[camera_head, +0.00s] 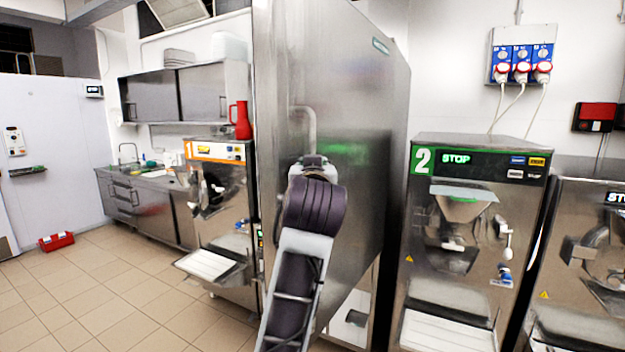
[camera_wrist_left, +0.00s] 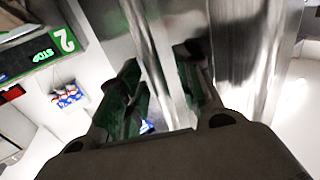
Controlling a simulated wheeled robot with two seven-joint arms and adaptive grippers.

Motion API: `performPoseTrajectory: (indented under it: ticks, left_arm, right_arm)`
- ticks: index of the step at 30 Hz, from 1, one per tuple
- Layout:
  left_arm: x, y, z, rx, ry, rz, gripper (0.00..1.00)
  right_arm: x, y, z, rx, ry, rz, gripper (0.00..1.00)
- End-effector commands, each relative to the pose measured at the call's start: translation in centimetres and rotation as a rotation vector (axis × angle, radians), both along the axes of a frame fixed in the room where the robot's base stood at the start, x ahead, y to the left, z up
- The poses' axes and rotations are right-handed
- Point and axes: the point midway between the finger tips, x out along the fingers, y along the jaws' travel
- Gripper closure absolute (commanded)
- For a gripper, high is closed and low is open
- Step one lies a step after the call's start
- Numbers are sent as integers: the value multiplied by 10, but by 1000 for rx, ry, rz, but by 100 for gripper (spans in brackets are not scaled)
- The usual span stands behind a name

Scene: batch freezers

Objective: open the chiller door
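The chiller is the tall steel cabinet in the middle of the head view. Its large flat door (camera_head: 355,110) has an upright bar handle (camera_head: 311,125) near its left edge. My left arm reaches up in front of the door, and its wrist covers the lower handle and the gripper there. In the left wrist view my left gripper (camera_wrist_left: 162,78) has its green-padded fingers on either side of the handle bar (camera_wrist_left: 150,50). I cannot tell whether both pads press on it. I cannot tell whether the door stands slightly ajar. My right gripper is not in view.
Machine 2 (camera_head: 455,250) stands close right of the chiller, with another machine (camera_head: 590,265) beyond. Machine 1 (camera_head: 215,225) stands to the left, with a red jug (camera_head: 241,120) on top. The tiled floor (camera_head: 100,290) at left is clear except for a red box (camera_head: 56,241).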

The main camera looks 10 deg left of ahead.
Motion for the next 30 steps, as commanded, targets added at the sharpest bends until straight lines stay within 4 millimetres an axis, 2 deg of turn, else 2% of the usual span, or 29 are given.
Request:
performPoseTrajectory:
  ticks: [11, 19, 30]
  left_arm:
    - [0, 0, 2, 0, 0, 0, 67]
    - [0, 0, 2, 0, 0, 0, 100]
    - [0, -1, 3, 5, -4, -2, 100]
  right_arm:
    - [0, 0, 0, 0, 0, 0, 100]
    - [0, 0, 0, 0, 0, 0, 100]
    - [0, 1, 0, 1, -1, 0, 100]
